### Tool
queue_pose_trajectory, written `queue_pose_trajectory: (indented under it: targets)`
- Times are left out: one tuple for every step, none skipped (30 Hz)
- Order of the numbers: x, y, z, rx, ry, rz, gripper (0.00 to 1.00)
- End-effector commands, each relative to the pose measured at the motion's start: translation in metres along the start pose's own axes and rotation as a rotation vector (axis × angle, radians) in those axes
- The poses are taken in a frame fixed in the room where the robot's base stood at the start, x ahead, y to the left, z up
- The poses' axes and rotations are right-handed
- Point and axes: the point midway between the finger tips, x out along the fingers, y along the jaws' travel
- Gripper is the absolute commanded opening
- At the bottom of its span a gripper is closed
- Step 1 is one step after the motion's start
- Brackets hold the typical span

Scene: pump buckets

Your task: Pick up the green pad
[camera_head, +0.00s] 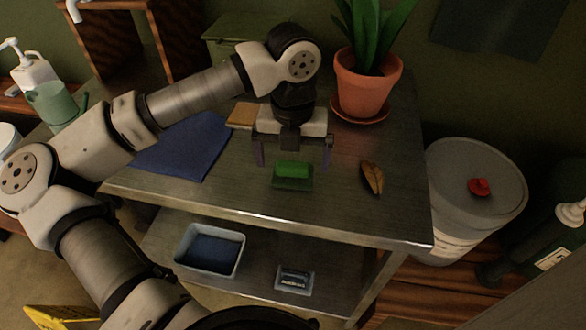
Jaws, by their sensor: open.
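The green pad (292,182) lies on the metal table (230,192). It has a brighter green raised part on top. My gripper (292,160) is open above and around the pad, with one finger to its left and one to its right. The fingers appear apart from the pad. I cannot tell the exact height of the fingertips over the table. My gripper's body hides what lies directly behind the pad.
A dark blue cloth (180,148) lies left of the pad, and a brown leaf (372,178) lies right. A potted plant (362,90) stands behind. The lower shelf holds a grey bin (240,262) and a small box (294,280). A white bucket (447,215) stands right.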

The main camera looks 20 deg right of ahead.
Motion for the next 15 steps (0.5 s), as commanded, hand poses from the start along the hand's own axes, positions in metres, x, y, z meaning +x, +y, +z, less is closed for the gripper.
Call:
queue_pose_trajectory:
  targets:
    - [0.004,-0.001,-0.001,0.002,0.003,-0.003,1.00]
    - [0.009,0.000,-0.001,0.001,0.004,-0.003,1.00]
    - [0.014,0.000,-0.001,0.001,0.004,-0.003,1.00]
    - [0.019,0.000,-0.001,0.001,0.003,-0.003,1.00]
    - [0.024,0.000,-0.001,0.000,0.004,-0.002,1.00]
    - [0.029,0.000,0.000,0.000,0.002,-0.001,1.00]
    - [0.032,0.000,0.000,0.001,0.002,-0.002,1.00]
    - [0.034,0.000,0.000,0.001,0.002,-0.002,1.00]
    - [0.036,0.000,0.000,0.001,0.001,-0.001,1.00]
    - [0.037,0.000,0.000,0.001,0.000,0.000,1.00]
    - [0.038,0.000,0.000,0.001,-0.001,0.000,1.00]
    - [0.038,0.000,0.000,0.001,-0.001,0.000,1.00]
    - [0.039,0.000,0.000,0.001,-0.001,0.000,1.00]
    - [0.038,0.000,0.000,0.001,-0.001,0.000,1.00]
    - [0.038,0.000,0.000,0.001,-0.001,0.000,1.00]
